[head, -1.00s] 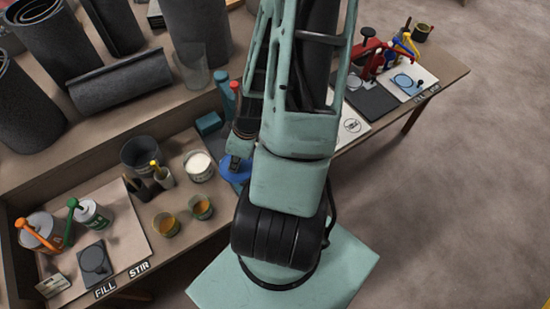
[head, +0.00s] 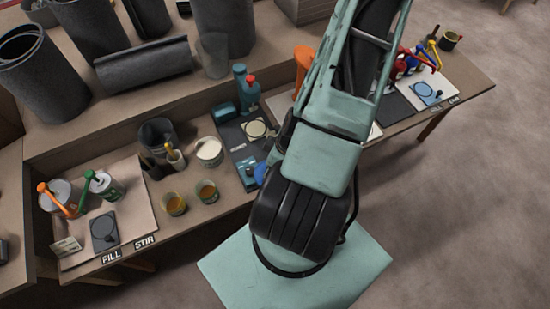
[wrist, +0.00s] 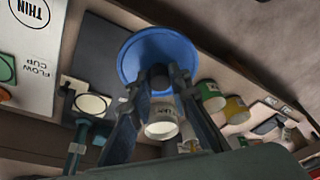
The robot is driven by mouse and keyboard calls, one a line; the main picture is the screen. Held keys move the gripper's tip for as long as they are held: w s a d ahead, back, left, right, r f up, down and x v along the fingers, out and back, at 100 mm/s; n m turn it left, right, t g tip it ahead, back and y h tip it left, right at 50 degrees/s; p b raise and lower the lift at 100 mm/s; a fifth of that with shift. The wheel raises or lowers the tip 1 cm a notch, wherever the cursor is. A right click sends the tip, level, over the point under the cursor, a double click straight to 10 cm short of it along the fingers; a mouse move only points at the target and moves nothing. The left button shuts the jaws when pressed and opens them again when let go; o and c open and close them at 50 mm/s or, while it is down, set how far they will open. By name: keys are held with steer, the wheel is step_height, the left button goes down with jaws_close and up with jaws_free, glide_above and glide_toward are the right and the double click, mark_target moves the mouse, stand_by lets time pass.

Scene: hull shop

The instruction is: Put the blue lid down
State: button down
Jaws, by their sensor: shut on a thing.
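The blue lid (wrist: 143,52) is round and shallow. In the wrist view it is held at the tips of my gripper (wrist: 160,82), whose two dark fingers are closed on it. It hangs over the bench, and its height is hard to judge. In the head view only a small blue part of the lid (head: 261,173) shows at the left of my arm. The rest of it and my fingertips are hidden behind the arm there.
A dark mat (head: 236,140) holds a pale disc (head: 255,129) and a teal bottle (head: 239,76). Left of it stand a cream-filled tub (head: 209,152), amber cups (head: 208,191) and a dark bucket (head: 158,132). Red and blue tools (head: 408,62) stand at the right.

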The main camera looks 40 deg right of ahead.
steer(key=shift+w+d+f+b, duration=1.35)
steer(key=shift+w+d+b, duration=0.25)
steer(key=shift+b, duration=3.75)
steer(key=w+d+f+b, duration=0.4)
steer(key=f+b, duration=0.1)
steer(key=shift+w+d+f, duration=0.2)
steer(key=shift+w+d, duration=0.05)
steer(key=shift+w+d+f+b, duration=0.15)
steer(key=shift+f+b, duration=0.75)
steer(key=shift+f, duration=0.1)
steer(key=shift+w+d+f+b, duration=0.15)
steer(key=shift+f+b, duration=0.7)
steer(key=shift+f, duration=0.1)
steer(key=shift+f, duration=0.2)
steer(key=c, duration=1.8)
jaws_free()
steer(key=shift+r, duration=0.15)
steer(key=p+v, duration=0.3)
steer(key=v, duration=0.9)
